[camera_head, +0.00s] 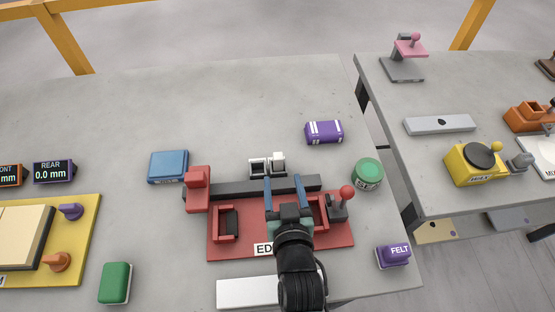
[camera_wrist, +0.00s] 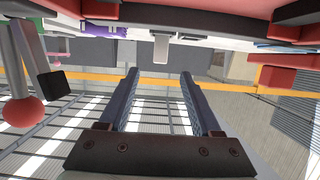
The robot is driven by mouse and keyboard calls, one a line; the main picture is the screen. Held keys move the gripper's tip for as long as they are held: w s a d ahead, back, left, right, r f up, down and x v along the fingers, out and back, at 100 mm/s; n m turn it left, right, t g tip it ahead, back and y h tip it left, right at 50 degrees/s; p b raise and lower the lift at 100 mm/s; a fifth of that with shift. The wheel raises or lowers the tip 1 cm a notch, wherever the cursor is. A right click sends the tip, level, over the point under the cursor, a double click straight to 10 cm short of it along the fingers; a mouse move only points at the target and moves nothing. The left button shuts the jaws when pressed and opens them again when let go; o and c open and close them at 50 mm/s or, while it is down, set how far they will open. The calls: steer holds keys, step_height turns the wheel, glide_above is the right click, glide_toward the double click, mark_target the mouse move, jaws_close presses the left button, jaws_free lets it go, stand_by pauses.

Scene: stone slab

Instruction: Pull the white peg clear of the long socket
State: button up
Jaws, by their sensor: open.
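A small white peg (camera_head: 278,158) stands upright at the right end of a low white and dark fitting (camera_head: 258,168), behind a dark grey bar. I take this fitting to be the socket; how deep the peg sits in it cannot be seen. In the wrist view the peg (camera_wrist: 161,48) shows beyond my fingertips, lined up with the gap between them. My gripper (camera_head: 284,180) is open and empty, its two blue fingers spread just in front of the peg and fitting, above the red base. The fingers do not appear to touch the peg.
A red fixture (camera_head: 280,245) with a dark grey bar (camera_head: 240,187) and a red ball knob (camera_head: 347,191) lies under my arm. A purple block (camera_head: 324,132), green tin (camera_head: 367,174) and blue block (camera_head: 168,166) stand around it. The slab behind the peg is clear.

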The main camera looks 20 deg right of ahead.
mark_target(279, 161)
steer(key=x, duration=0.9)
steer(key=shift+w, duration=0.2)
steer(key=shift+c, duration=0.3)
jaws_close()
